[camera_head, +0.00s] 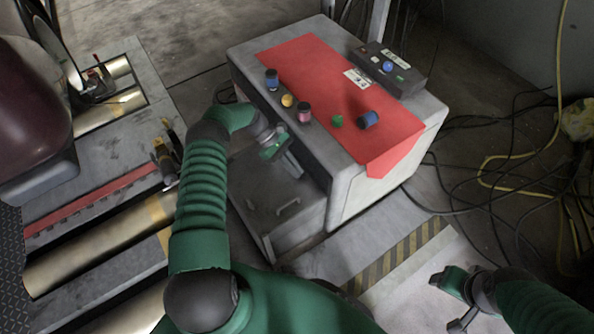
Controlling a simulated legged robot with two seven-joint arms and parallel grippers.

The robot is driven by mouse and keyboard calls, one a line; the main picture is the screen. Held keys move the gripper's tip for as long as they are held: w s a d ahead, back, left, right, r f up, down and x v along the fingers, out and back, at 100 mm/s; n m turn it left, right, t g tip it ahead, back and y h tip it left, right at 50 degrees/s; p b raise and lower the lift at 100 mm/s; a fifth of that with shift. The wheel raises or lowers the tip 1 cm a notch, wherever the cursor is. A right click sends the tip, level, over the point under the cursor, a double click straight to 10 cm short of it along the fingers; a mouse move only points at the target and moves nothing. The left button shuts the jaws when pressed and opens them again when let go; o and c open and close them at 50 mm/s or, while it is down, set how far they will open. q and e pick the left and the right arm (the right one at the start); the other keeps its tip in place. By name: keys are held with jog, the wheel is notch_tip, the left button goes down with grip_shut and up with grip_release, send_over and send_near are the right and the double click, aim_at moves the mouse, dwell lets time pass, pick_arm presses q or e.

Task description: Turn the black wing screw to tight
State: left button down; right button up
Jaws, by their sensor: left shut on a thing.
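My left gripper (286,157) is at the front face of the grey cabinet (350,197), below its top edge. It is shut, with its fingers against or very near that face. The black wing screw cannot be made out apart from the gripper; the hand and fingers cover the spot where they close. My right gripper (446,302) is at the lower right, over the pale floor. Its fingers are apart, with nothing between them, and it is well away from the cabinet.
A red panel (316,76) on the cabinet top carries several small coloured knobs and jars. A dark control box (388,70) sits at its back right. A metal handle (289,207) is below my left gripper. Rollers (90,250) lie left; cables (500,180) cross the right floor.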

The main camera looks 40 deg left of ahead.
pick_arm(q)
jog(key=shift+s+d+f, duration=0.2)
jog(key=shift+s+d, duration=0.05)
jog(key=shift+s, duration=0.1)
jog(key=c, duration=1.6)
grip_release()
jog(key=shift+r, duration=0.1)
jog(key=shift+o, duration=0.2)
jog(key=shift+w+a, duration=0.1)
jog(key=shift+w, duration=0.05)
jog(key=shift+a+r, duration=0.2)
jog(key=b+v, duration=0.3)
jog(key=v, duration=1.2)
jog(key=shift+s+r, duration=0.2)
jog(key=shift+s, duration=0.1)
jog(key=shift+o, duration=0.3)
jog(key=shift+r, duration=0.4)
